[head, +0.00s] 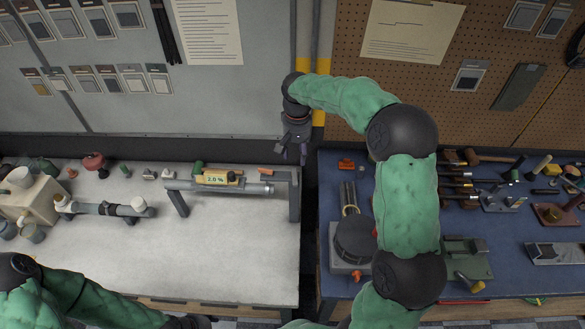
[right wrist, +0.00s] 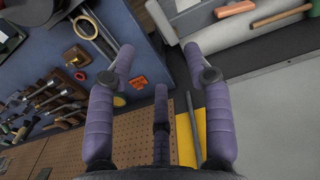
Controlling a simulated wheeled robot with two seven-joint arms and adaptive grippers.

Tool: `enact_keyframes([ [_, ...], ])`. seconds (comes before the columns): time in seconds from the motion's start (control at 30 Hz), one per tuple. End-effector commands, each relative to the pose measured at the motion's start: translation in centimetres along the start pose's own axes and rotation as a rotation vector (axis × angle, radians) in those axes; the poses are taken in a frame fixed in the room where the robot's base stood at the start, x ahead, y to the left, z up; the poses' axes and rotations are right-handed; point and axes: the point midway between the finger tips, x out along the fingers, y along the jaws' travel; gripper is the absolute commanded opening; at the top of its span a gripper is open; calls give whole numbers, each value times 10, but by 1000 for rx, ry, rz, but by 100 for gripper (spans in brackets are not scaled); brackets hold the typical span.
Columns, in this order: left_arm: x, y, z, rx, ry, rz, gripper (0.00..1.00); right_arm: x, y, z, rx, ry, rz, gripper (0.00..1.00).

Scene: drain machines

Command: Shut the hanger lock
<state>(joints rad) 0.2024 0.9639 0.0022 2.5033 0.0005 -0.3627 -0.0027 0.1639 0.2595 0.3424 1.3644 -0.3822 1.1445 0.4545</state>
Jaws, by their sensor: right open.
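A grey pipe (head: 245,188) lies across a grey stand (head: 294,200) on the white bench, with a yellow level reading 2.0% (head: 219,178) on it. A small orange piece (head: 265,170) shows at the stand's right end; it may be the hanger lock, but it is too small to tell its state. My right gripper (head: 292,150) is open and empty, above and behind the gap between the benches, apart from the stand. In the right wrist view its purple fingers (right wrist: 158,68) are spread, with an orange piece (right wrist: 235,9) beyond them. My left gripper is out of view.
The blue bench (head: 465,225) at right holds hand tools, a ring-topped tool and a green vise (head: 465,258). Pipe fittings (head: 110,209) lie at left on the white bench (head: 220,250), whose front middle is clear. A pegboard (head: 500,100) stands behind.

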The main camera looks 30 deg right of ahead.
Motion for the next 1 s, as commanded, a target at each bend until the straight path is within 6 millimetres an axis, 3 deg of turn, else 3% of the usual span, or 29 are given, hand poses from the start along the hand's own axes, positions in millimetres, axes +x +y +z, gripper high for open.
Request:
enact_keyframes([
  [0.5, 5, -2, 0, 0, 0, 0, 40, 85, 0, 1, -1, -4, 0, 52],
  [0.7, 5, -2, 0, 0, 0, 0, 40, 100, 0, 1, 0, -1, -1, 52],
  [1.0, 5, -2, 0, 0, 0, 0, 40, 103, -1, 0, -1, 0, -2, 52],
])
